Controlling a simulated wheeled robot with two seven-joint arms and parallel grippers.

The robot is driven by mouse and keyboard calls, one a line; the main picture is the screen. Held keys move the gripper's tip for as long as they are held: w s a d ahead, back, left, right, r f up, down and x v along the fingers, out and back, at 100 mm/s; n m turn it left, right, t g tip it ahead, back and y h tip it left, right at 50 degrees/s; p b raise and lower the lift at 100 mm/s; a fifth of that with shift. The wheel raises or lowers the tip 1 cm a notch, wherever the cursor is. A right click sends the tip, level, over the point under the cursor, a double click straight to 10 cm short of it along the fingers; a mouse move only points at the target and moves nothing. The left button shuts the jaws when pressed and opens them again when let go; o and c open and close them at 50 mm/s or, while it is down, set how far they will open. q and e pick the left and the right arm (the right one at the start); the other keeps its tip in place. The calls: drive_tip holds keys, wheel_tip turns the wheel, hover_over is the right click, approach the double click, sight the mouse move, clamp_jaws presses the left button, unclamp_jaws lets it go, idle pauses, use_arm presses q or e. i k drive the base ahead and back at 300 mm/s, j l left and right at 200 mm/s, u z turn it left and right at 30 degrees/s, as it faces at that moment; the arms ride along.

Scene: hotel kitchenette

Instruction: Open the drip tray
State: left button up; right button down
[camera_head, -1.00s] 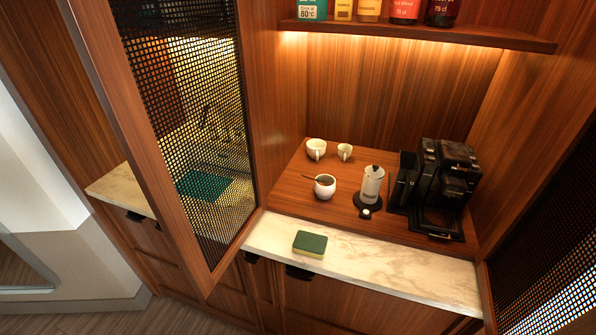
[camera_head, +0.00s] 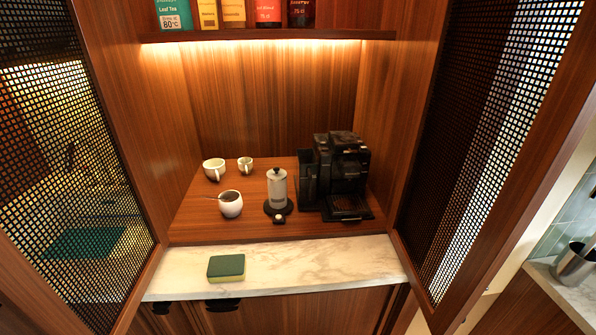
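The black coffee machine (camera_head: 341,166) stands at the right of the wooden niche, near its right wall. Its drip tray (camera_head: 347,207) is the low black part at the machine's front base, above the marble ledge. The tray looks flush with the machine, but it is small and dark, so I cannot tell its exact position. Neither of my grippers shows in the head view.
A white frother (camera_head: 277,187) on a black base stands just left of the machine. Cups (camera_head: 214,169) and a white pot (camera_head: 230,204) with a spoon stand further left. A green sponge (camera_head: 226,267) lies on the marble ledge (camera_head: 320,266). Open mesh doors (camera_head: 470,130) flank the niche.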

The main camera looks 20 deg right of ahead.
sight(351, 207)
drive_tip(key=z, duration=1.15)
